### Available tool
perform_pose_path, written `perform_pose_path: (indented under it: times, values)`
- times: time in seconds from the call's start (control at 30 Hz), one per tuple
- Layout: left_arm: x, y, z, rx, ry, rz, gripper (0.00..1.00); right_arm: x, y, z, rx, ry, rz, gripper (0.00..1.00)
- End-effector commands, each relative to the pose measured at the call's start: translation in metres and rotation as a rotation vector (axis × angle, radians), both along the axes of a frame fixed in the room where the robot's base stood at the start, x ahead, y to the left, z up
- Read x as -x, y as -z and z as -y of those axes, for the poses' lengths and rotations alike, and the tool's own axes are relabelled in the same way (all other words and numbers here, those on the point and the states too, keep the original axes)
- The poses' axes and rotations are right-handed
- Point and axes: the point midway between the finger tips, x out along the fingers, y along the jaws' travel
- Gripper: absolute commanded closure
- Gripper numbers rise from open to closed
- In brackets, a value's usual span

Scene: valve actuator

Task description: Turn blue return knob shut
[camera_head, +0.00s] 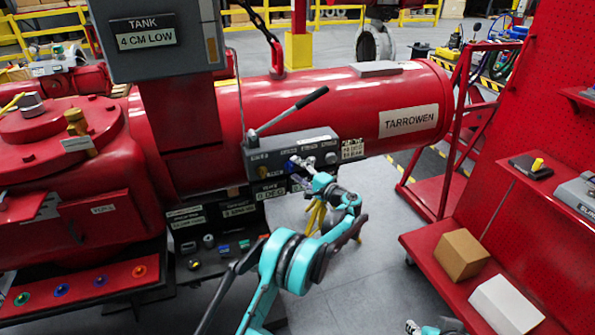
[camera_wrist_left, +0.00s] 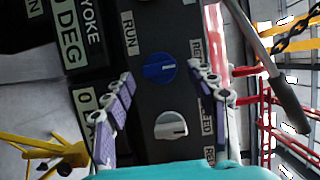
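The blue knob (camera_wrist_left: 160,67) is on a dark control panel in the left wrist view, with a light mark on its right side. In the head view the blue knob (camera_head: 291,165) is small and partly hidden by my left gripper (camera_head: 301,170). My left gripper (camera_wrist_left: 161,76) is open. Its two fingers stand apart on either side of the knob, and I cannot tell whether they touch it. A silver knob (camera_wrist_left: 171,126) sits below the blue one in the wrist view. A small part of what seems my right gripper (camera_head: 436,328) shows at the bottom edge; its fingers are unclear.
The panel box (camera_head: 268,158) is mounted on the red TARROWEN cylinder (camera_head: 345,105). A lever with a black handle (camera_head: 305,100) rises from the box. A red shelf unit (camera_head: 425,245) with boxes stands at the right. Grey floor lies open between.

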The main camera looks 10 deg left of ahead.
Motion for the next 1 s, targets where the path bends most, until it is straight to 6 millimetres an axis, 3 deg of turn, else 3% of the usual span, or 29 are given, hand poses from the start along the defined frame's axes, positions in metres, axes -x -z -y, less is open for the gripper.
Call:
perform_pose_path:
  times: [0.27, 0.7, 1.0]
  values:
    - [0.003, 0.0, 0.005, -0.001, 0.001, 0.001, 0.43, 0.0, 0.0, 0.0, 0.0, 0.0, 0.0, 0.6]
    - [0.05, -0.001, 0.077, 0.0, 0.003, 0.0, 0.43, 0.0, 0.0, 0.0, 0.0, 0.0, 0.0, 0.6]
    - [0.066, -0.001, 0.1, 0.0, 0.0, 0.0, 0.43, 0.0, 0.0, 0.0, 0.0, 0.0, 0.0, 0.6]
